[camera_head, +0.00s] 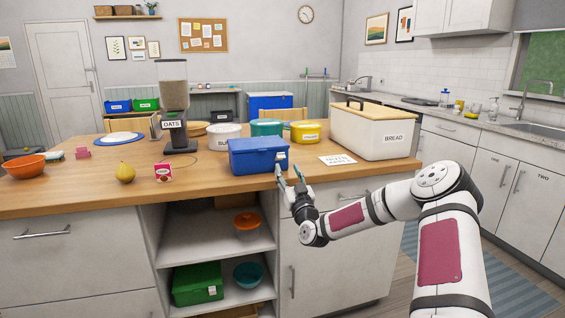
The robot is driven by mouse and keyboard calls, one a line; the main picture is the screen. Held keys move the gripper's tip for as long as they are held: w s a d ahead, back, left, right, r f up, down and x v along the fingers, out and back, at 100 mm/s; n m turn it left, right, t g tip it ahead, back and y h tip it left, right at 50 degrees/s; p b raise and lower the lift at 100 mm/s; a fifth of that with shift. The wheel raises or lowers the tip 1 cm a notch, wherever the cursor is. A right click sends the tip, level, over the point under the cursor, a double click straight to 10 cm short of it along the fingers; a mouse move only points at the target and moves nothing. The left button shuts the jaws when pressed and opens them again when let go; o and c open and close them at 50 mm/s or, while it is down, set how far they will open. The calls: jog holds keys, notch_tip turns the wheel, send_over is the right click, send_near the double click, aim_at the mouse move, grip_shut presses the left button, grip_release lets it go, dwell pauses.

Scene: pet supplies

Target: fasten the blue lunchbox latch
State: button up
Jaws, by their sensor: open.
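The blue lunchbox (256,155) sits near the front edge of the wooden counter. Its lid looks down. A light grey latch piece (281,157) shows at its right front; its exact position is too small to tell. My gripper (287,170) is open at the right front of the lunchbox, with its fingers pointing up close to the latch. Whether a finger touches the box or latch cannot be told.
The bread box (385,133) stands right of the lunchbox, with a paper note (338,160) between them. A white tub (224,136), green tub (266,127) and yellow tub (306,132) stand behind. The oats dispenser (174,120) is left. The counter edge (120,204) lies in front.

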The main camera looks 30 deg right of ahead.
jog(key=x, duration=0.6)
jog(key=shift+w+d+b, duration=0.1)
jog(key=shift+w+b, duration=0.25)
grip_shut()
